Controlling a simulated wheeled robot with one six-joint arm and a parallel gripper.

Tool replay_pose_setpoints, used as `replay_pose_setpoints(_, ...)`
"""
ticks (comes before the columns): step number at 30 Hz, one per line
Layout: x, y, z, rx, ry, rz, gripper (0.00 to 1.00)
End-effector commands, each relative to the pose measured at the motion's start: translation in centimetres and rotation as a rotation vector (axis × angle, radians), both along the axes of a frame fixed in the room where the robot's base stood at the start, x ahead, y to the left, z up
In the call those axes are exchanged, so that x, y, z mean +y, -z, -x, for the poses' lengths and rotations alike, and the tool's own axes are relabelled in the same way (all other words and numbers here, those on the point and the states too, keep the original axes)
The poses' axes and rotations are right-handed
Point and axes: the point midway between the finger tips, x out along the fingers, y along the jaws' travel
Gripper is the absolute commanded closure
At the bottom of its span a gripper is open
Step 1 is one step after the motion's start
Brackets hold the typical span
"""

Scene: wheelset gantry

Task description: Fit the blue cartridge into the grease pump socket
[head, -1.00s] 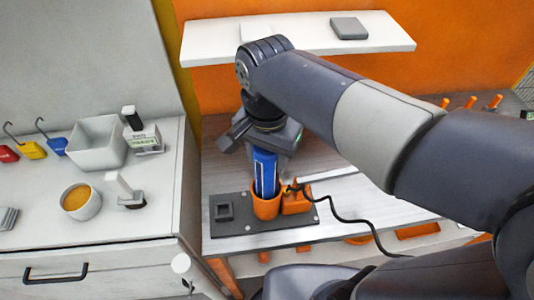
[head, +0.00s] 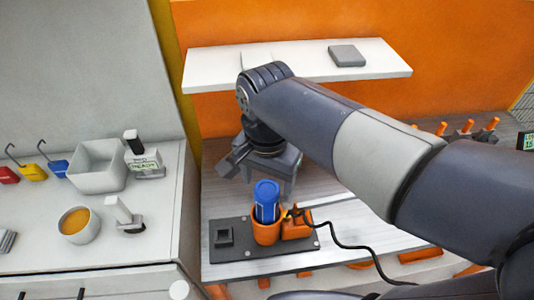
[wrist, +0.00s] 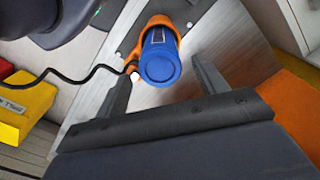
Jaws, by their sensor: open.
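The blue cartridge (head: 266,201) stands in the orange grease pump socket (head: 266,234), its upper part sticking out above the rim. In the wrist view the round end of the cartridge (wrist: 160,66) faces the camera, with the orange socket (wrist: 150,24) around its far part. My gripper (head: 268,183) is above and behind the cartridge in the head view. Its two fingers (wrist: 158,88) are spread apart, with clear gaps to the cartridge, and hold nothing. How deep the cartridge sits inside the socket is hidden by the socket wall.
The socket stands on a dark plate (head: 228,253) with an orange block (head: 296,226) and a black cable (head: 345,228) beside it. A white shelf (head: 290,64) overhangs behind. A counter at left holds a white bin (head: 98,166) and a cup (head: 79,224).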

Motion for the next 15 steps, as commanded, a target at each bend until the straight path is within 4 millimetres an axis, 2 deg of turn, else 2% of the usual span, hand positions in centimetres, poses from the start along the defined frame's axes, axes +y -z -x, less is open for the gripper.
replay_pose_setpoints(9,0.1,-7.3,-0.1,-0.006,0.0,-0.004,0.32)
replay_pose_setpoints(15,0.1,-10.6,-0.1,-0.003,0.0,-0.002,0.32)
